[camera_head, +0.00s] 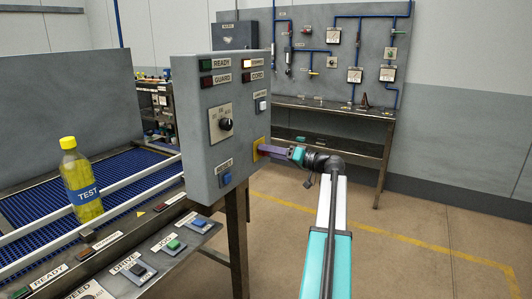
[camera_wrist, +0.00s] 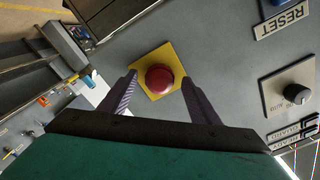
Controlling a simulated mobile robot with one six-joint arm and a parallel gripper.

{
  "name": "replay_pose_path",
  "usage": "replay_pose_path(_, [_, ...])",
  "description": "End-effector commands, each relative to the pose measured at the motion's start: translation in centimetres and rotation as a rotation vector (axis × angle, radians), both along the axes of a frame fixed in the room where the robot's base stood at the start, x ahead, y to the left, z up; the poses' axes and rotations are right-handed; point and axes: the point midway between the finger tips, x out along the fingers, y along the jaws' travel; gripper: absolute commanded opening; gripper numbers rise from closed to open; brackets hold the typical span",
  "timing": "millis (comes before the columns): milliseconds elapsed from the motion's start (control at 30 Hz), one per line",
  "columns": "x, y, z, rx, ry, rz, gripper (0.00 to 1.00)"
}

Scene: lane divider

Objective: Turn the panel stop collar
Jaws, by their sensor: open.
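The panel stop is a red round button (camera_wrist: 159,79) on a yellow square plate (camera_wrist: 158,61), seen in the wrist view. In the head view the yellow plate (camera_head: 259,149) sits at the lower right of the grey control panel (camera_head: 202,104), and my gripper hides most of the button. My gripper (camera_head: 264,151) reaches the plate from the right. In the wrist view my gripper (camera_wrist: 157,86) is open, with one purple finger on each side of the red button. Gaps show between the fingers and the button. The collar cannot be told apart from the button.
A black selector knob (camera_head: 226,124), a white button (camera_head: 262,105) and a blue button (camera_head: 227,178) are on the same panel. A yellow TEST bottle (camera_head: 82,185) stands on the blue conveyor (camera_head: 35,207) at left. Floor at right is clear.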

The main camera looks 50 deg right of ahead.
Motion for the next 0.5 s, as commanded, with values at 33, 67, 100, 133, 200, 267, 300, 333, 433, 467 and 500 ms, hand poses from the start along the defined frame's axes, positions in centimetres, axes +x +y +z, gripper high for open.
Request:
replay_pose_path(33, [0.35,0.07,0.04,0.0,0.001,0.001,0.57])
replay_pose_path(67, [0.49,0.1,0.02,0.0,0.001,0.001,0.57])
replay_pose_path(100, [0.62,0.14,0.02,0.0,0.0,0.0,0.57])
replay_pose_path(133, [0.69,0.15,0.01,0.0,0.0,0.0,0.57])
replay_pose_path(200, [0.79,0.18,0.0,0.0,0.001,-0.001,0.57])
replay_pose_path(267, [0.82,0.19,-0.01,-0.001,0.0,-0.001,0.57])
replay_pose_path(300, [0.82,0.19,-0.01,-0.001,0.0,-0.001,0.57])
replay_pose_path(333, [0.81,0.18,-0.01,-0.001,0.0,-0.001,0.57])
replay_pose_path(433, [0.81,0.2,-0.01,-0.001,0.0,-0.001,0.57])
replay_pose_path(467, [0.81,0.19,-0.01,-0.001,0.0,-0.001,0.54])
replay_pose_path(500, [0.8,0.2,-0.01,-0.001,0.0,-0.001,0.47])
